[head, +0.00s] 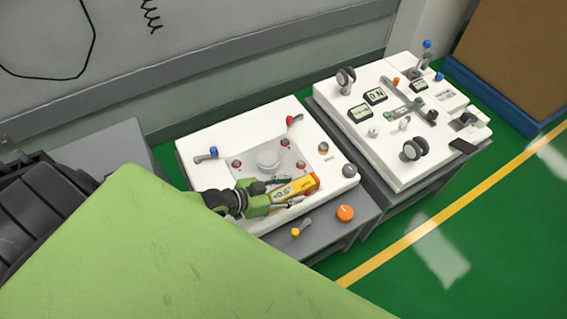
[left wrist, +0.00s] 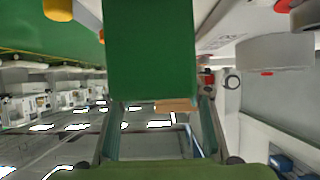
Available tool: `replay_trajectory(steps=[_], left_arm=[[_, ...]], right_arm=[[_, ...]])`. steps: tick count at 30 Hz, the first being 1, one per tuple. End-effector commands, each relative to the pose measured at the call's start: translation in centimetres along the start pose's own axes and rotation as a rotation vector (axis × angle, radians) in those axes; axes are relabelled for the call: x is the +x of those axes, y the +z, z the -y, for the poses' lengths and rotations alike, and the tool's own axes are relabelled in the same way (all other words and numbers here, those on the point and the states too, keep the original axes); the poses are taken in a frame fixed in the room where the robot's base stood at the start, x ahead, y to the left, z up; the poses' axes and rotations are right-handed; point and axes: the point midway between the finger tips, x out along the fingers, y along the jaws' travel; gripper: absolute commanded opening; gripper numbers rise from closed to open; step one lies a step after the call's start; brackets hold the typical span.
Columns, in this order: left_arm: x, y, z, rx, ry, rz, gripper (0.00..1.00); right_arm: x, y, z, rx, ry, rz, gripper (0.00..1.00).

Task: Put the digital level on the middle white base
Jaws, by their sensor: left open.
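The digital level (head: 296,187) is a yellow-orange box with a dark display strip, at the front right of the nearer white panel in the head view. My left gripper (head: 289,193) is open, with its green fingers on either side of the level. Whether the fingers touch it is unclear. The middle white base (head: 268,158) is a round white disc on the grey plate, just behind the level. A white cylinder, apparently this base, shows at the right in the left wrist view (left wrist: 275,60). A large dark green block fills the top middle there. My right gripper is not in view.
Red knobs (head: 237,164) surround the grey plate, and a blue-tipped lever (head: 212,151) stands at its left. An orange knob (head: 345,213) and a yellow-tipped lever (head: 297,231) are at the front. A second white cart (head: 385,175) with wheels and displays stands to the right.

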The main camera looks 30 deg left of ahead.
Motion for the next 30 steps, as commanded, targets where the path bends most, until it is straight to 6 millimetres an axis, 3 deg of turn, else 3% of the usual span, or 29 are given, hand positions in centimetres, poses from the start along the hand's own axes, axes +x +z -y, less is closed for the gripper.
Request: replay_trajectory(steps=[5, 21, 30], left_arm=[[-1.6, 0.0, 0.1, 0.0, -0.001, 0.004, 0.45], [-10.5, -0.1, 0.0, 0.0, 0.0, 0.002, 0.45], [-12.1, -0.2, 0.0, 0.0, 0.0, 0.0, 0.45]], right_arm=[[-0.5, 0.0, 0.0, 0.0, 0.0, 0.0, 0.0], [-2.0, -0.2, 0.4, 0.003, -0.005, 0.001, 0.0], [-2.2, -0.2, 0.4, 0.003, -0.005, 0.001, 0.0]])
